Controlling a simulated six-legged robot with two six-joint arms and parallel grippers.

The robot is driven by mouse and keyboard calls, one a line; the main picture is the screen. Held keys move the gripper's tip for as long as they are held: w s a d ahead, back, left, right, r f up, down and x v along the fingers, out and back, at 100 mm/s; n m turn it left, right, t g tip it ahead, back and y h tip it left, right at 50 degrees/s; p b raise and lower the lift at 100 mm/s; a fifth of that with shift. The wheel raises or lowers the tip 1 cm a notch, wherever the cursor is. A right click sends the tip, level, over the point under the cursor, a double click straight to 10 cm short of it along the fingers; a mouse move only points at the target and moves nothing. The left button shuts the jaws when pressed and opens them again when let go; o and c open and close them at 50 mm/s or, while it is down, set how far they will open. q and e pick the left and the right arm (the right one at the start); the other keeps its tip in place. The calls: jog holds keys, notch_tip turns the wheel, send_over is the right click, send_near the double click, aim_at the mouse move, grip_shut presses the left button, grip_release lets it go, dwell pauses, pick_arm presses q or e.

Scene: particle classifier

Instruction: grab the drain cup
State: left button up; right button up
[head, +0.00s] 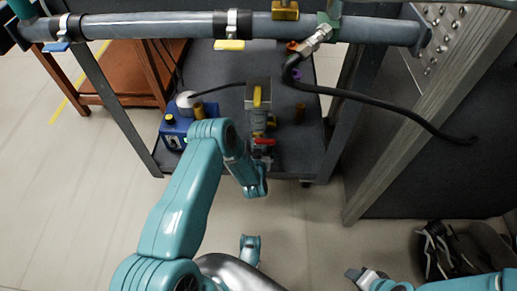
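I cannot make out for certain which thing is the drain cup. A grey and brass device with a yellow top part (258,97) and a red handle (264,141) stands near the middle of the dark cart (225,70).
A grey pipe (150,25) with clamps crosses above the cart. A black hose (375,98) hangs from its right fitting. A blue box (175,132) sits at the cart's left front. A metal post (420,125) stands at right. A dark bag-like object (437,250) lies lower right.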

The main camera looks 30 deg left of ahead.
pick_arm(q)
jog(key=shift+x, duration=0.95)
jog(key=shift+d, duration=0.1)
jog(key=c, duration=1.1)
jog(key=shift+c, duration=0.2)
jog(key=shift+r, duration=0.2)
